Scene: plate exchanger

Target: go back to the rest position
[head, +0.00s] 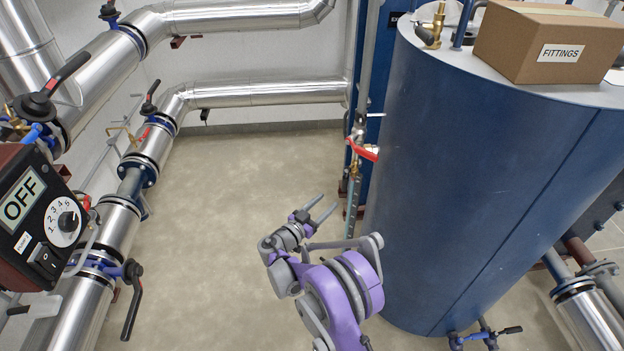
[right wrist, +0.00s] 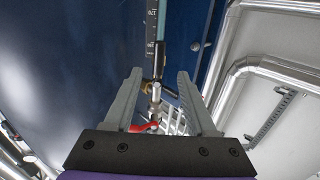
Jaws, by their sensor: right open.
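My right gripper (head: 322,208) is in the lower middle of the head view, on a purple and grey arm. Its two grey fingers are apart with nothing between them. It is left of the big blue tank and below the red-handled valve (head: 364,150), with a visible gap to both. In the right wrist view the open fingers of my right gripper (right wrist: 157,98) frame a pipe with a red handle (right wrist: 143,127) beyond them. My left gripper is in neither view.
The blue tank (head: 470,180) fills the right side, with a FITTINGS box (head: 548,45) on top. Silver pipes with black-handled valves (head: 128,300) run along the left. A control box (head: 38,220) reading OFF stands at the left edge. The floor (head: 225,210) between is clear.

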